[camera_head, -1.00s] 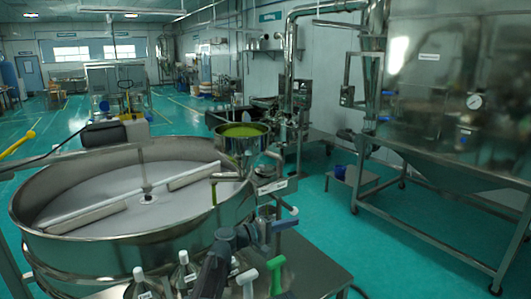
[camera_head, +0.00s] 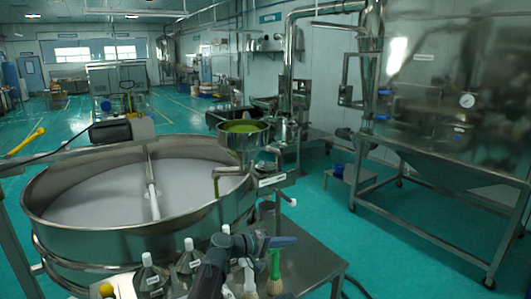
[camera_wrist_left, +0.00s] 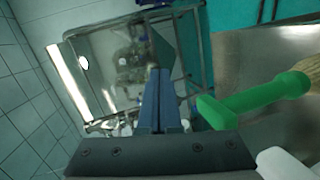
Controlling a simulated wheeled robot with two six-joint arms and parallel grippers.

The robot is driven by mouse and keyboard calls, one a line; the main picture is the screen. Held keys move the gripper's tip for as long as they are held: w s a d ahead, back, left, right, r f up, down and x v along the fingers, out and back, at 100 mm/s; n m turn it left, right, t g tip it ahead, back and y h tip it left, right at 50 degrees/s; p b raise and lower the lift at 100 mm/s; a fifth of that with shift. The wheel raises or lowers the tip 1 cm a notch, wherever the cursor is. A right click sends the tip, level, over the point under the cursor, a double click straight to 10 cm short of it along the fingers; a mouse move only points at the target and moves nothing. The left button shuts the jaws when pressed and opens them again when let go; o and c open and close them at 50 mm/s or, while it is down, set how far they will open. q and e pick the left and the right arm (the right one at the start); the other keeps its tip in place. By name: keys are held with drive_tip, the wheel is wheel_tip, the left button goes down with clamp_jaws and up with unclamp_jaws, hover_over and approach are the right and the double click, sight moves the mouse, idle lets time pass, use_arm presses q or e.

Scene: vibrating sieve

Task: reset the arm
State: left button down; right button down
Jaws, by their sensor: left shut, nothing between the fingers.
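My left gripper (camera_head: 292,241) comes in from the bottom of the head view and points right, above the near end of the steel table. Its blue fingers are shut with nothing between them; they also show closed in the left wrist view (camera_wrist_left: 160,100). A green-handled brush (camera_head: 275,262) stands just below and behind the fingers. In the left wrist view its green handle (camera_wrist_left: 250,103) lies right of the fingers, apart from them. A pale-handled brush (camera_head: 249,278) is beside it, partly hidden by my arm. My right gripper is not in view.
The round sieve (camera_head: 75,238) fills the left, with a bar across its pale bed. Several clear bottles (camera_head: 150,280) stand at the front edge. A funnel with green contents (camera_head: 243,128) stands behind the table (camera_head: 312,262). Open teal floor lies to the right.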

use_arm(q)
drive_tip(key=s+a+f+m+g+y, duration=0.3)
drive_tip(key=s+a+f+y, duration=0.4)
drive_tip(key=s+a+f, duration=0.45)
drive_tip(key=s+a+f+g+y, duration=0.1)
drive_tip(key=s+a+f+y, duration=0.2)
drive_tip(key=s+a, duration=0.3)
drive_tip(key=s+a+f+g+y, duration=0.1)
drive_tip(key=s+a+f+y, duration=0.25)
drive_tip(key=s+a, duration=0.2)
drive_tip(key=s+d+f+m+g+y+b, duration=0.1)
drive_tip(key=s+d+f+m+b, duration=0.3)
drive_tip(key=d+f+b, duration=0.5)
drive_tip(key=shift+s+d+y+b, duration=0.35)
drive_tip(key=shift+s+d+b, duration=0.15)
drive_tip(key=shift+s, duration=0.45)
